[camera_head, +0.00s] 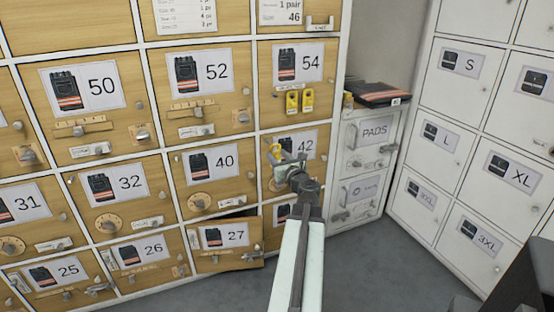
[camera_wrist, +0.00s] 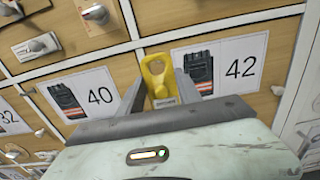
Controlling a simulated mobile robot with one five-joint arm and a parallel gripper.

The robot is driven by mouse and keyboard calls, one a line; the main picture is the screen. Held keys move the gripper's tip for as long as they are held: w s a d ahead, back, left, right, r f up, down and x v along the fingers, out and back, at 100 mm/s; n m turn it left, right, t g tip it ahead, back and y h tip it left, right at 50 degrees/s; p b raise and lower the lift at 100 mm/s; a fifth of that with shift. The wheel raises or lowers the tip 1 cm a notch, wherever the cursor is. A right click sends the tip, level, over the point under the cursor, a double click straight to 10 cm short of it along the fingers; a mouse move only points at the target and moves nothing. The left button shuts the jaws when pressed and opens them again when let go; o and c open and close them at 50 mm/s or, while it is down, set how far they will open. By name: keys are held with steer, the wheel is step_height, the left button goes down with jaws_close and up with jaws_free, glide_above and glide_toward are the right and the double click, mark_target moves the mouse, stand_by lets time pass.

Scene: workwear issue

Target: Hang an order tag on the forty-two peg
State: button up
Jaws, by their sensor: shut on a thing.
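My gripper (camera_head: 287,157) is in front of the door marked 42 (camera_head: 308,144), shut on a yellow order tag (camera_head: 275,151). In the wrist view the tag (camera_wrist: 153,72) stands up between my two fingers (camera_wrist: 160,92), with its hole near the top. The 42 label (camera_wrist: 243,66) is just right of the tag there and the 40 label (camera_wrist: 99,96) is to its left. I cannot make out the forty-two peg; my gripper and arm cover much of that door. Two more yellow tags (camera_head: 292,103) hang side by side on the door marked 54 (camera_head: 311,64).
Wooden locker doors with knobs, dials and latches fill the left. The door marked 27 (camera_head: 236,236) appears slightly ajar, low left of my arm. A PADS cabinet (camera_head: 374,131) with folded workwear (camera_head: 379,93) on top stands right. White lockers (camera_head: 462,120) line the far right. Grey floor is open between.

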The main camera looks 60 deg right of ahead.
mark_target(266, 146)
steer(key=shift+f+b+x, duration=0.15)
steer(key=shift+f+x, duration=0.05)
steer(key=shift+x, duration=1.55)
steer(key=shift+f+b+x, duration=0.15)
steer(key=shift+x, duration=1.65)
steer(key=shift+w+d+f+b, duration=0.4)
steer(key=shift+w+d, duration=0.05)
steer(key=shift+w, duration=0.1)
steer(key=o, duration=1.4)
steer(key=shift+a, duration=0.1)
steer(key=v, duration=0.8)
